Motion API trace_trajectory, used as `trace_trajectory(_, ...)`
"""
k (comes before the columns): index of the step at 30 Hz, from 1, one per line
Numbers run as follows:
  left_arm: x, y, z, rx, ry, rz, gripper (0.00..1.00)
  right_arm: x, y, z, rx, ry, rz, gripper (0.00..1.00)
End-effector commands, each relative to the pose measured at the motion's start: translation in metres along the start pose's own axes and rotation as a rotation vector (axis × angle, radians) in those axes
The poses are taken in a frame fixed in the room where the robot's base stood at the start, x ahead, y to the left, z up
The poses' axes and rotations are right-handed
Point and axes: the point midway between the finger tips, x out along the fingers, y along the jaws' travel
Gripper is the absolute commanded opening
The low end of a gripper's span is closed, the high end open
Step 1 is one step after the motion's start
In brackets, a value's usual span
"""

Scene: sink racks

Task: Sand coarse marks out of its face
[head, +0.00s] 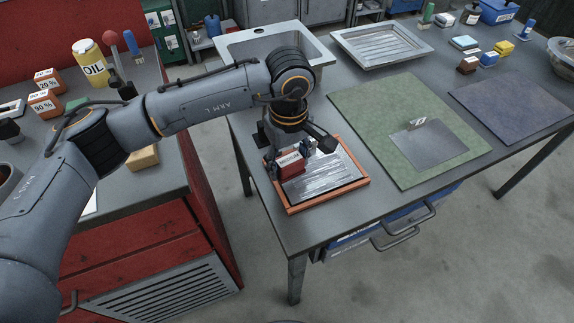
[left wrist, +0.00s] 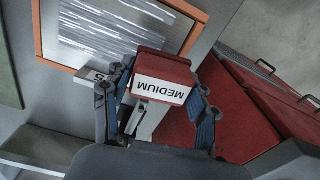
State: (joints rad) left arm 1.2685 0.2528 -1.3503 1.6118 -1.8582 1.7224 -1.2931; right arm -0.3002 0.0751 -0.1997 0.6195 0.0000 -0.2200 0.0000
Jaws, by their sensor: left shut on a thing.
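My left gripper (head: 289,162) is shut on a red block with a white label reading MEDIUM (head: 291,170). The block also shows between the fingers in the left wrist view (left wrist: 163,68). It is at the left part of a shiny metal plate (head: 330,178) with many pale streak marks across its face. The plate lies in an orange-brown frame (head: 330,200) near the table's front left corner; the plate also shows in the left wrist view (left wrist: 95,28). I cannot tell whether the block touches the plate. The gripper hides part of the plate's far side. My right gripper is not in view.
A green mat (head: 365,100) with a dull grey sheet (head: 430,150) on it lies to the right, then a dark purple mat (head: 515,105). A sink (head: 235,48) and a ribbed tray (head: 385,62) are behind. Several small blocks stand at the back right.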

Motion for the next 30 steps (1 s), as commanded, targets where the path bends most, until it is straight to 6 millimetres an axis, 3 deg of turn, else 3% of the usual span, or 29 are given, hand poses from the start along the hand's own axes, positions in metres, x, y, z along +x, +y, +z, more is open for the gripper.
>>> trace_trajectory(15,-0.047,0.001,0.005,-0.011,0.001,0.003,0.23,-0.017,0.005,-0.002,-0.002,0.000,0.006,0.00)
trace_trajectory(30,-0.049,0.001,0.005,-0.012,0.001,0.002,0.23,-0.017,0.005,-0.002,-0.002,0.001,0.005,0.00)
